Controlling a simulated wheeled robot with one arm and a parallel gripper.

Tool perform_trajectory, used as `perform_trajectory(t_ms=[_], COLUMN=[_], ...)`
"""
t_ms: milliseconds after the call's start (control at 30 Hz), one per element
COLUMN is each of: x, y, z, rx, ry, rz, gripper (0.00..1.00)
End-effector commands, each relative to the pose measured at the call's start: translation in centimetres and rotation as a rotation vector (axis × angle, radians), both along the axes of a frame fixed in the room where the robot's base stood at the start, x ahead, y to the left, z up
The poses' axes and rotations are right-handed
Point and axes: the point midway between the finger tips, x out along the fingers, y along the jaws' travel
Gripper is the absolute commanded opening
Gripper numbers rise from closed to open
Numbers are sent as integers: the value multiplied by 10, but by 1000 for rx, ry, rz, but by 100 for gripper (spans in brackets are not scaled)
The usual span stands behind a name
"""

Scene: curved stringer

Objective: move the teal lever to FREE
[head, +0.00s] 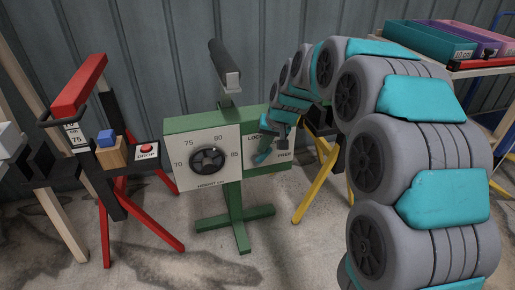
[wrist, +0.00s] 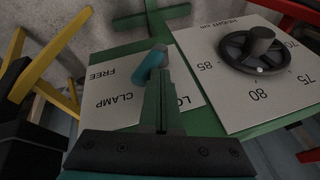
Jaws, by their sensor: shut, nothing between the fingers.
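The teal lever (head: 263,156) stands out from the white label plate on the green stand's right part. In the wrist view the lever (wrist: 151,64) is a short teal cylinder with a grey end, beside the FREE label (wrist: 103,73). CLAMP (wrist: 112,108) and a partly covered LOCK label (wrist: 188,101) are also on the plate. Which label the lever is set at I cannot tell. My gripper (wrist: 164,76) is shut and empty, its fingertips right by the lever's side; contact is unclear. In the head view my gripper (head: 285,124) hides part of the plate.
A black handwheel (head: 208,159) on a numbered height plate is left of the lever; it also shows in the wrist view (wrist: 255,50). A red stand with a DROP button (head: 147,149) is at left. A yellow trestle (head: 318,180) stands close right. Trays (head: 430,40) are at back right.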

Motion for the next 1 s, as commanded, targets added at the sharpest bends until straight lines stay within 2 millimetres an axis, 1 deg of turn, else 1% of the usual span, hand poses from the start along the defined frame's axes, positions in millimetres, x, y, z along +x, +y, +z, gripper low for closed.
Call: perform_trajectory(t_ms=[533,800,1000], x=[11,13,14], y=[-33,-44,-48], z=[-19,-30,-38], rx=[460,668,776], ry=[129,190,224], rz=[-3,-2,-1], gripper=[0,0,0])
